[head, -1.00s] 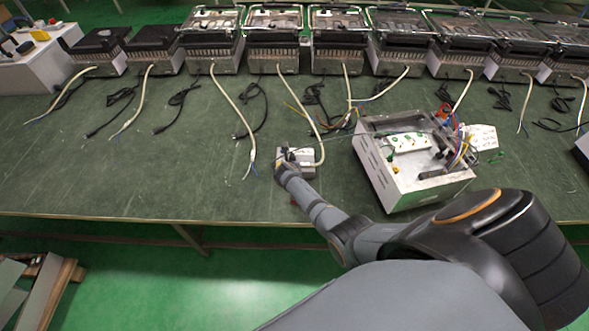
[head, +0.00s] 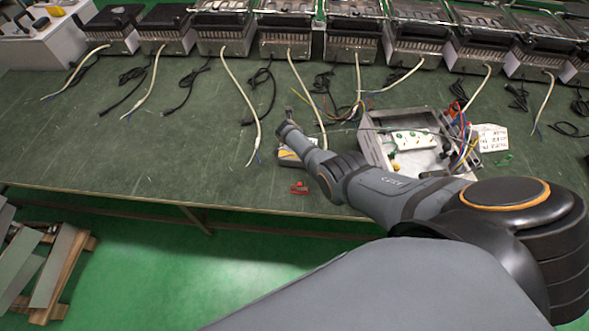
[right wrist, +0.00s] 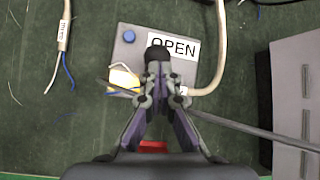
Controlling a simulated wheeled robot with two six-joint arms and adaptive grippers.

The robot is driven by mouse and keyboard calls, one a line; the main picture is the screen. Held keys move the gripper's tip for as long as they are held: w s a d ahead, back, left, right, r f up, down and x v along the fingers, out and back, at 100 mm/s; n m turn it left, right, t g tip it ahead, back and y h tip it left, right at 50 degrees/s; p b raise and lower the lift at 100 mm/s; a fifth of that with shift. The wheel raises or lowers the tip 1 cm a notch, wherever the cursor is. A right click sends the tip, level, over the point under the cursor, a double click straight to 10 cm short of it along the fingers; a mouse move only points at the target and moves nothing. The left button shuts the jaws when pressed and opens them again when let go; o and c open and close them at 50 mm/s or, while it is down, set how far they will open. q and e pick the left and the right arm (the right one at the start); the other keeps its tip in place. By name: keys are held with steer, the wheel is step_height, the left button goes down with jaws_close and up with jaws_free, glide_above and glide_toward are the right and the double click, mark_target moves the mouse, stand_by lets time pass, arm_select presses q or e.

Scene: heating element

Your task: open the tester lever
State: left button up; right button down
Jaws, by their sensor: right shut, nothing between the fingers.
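The tester (head: 284,156) is a small light-grey box on the green bench in the head view, partly hidden by my right arm. In the right wrist view the tester (right wrist: 128,43) shows an "OPEN" label (right wrist: 184,47), a blue button and a yellow patch. My right gripper (head: 284,125) is over the tester's far side. In the right wrist view my right gripper (right wrist: 158,58) is shut and empty, its tips over the left part of the label. The lever cannot be made out clearly; the fingers hide the middle of the tester. My left gripper is out of view.
An open metal case (head: 378,158) with wiring stands right of the tester. A red object (head: 298,188) lies near the bench's front edge. A white cable (right wrist: 216,75) runs beside the tester. Heater units line the back. The bench's left part (head: 120,165) is mostly clear.

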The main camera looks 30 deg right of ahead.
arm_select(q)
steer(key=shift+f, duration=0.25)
arm_select(e)
steer(key=shift+w+d, duration=0.4)
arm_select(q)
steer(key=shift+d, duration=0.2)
